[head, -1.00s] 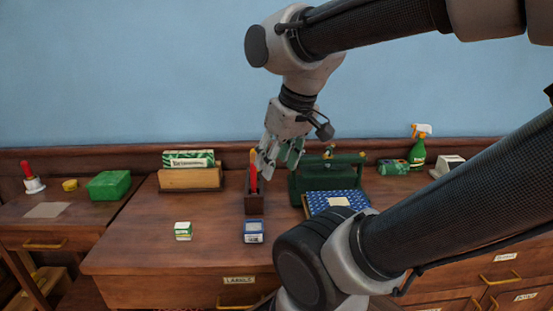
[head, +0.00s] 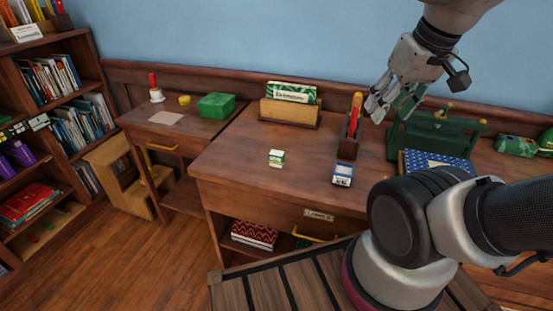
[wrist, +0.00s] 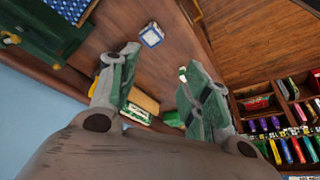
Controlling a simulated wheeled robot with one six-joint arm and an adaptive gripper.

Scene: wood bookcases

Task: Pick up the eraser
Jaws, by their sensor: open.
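A small green and white block (head: 276,158), which looks like an eraser, lies on the wooden desktop (head: 238,160). A blue and white block (head: 342,174) lies to its right; I cannot tell for sure which is the eraser. My gripper (head: 384,104) is open and empty, raised above the back of the desk, right of both blocks. In the wrist view, my gripper's fingers (wrist: 158,76) are spread apart. The blue and white block (wrist: 151,35) shows beyond them, and the green and white block (wrist: 183,75) is partly hidden by one finger.
A dark pen holder (head: 349,147) with a red item stands below my gripper. A green toolbox (head: 433,137) and a blue patterned book (head: 415,164) are to its right. A letter rack (head: 290,112) stands at the back. The desktop left of the blocks is clear.

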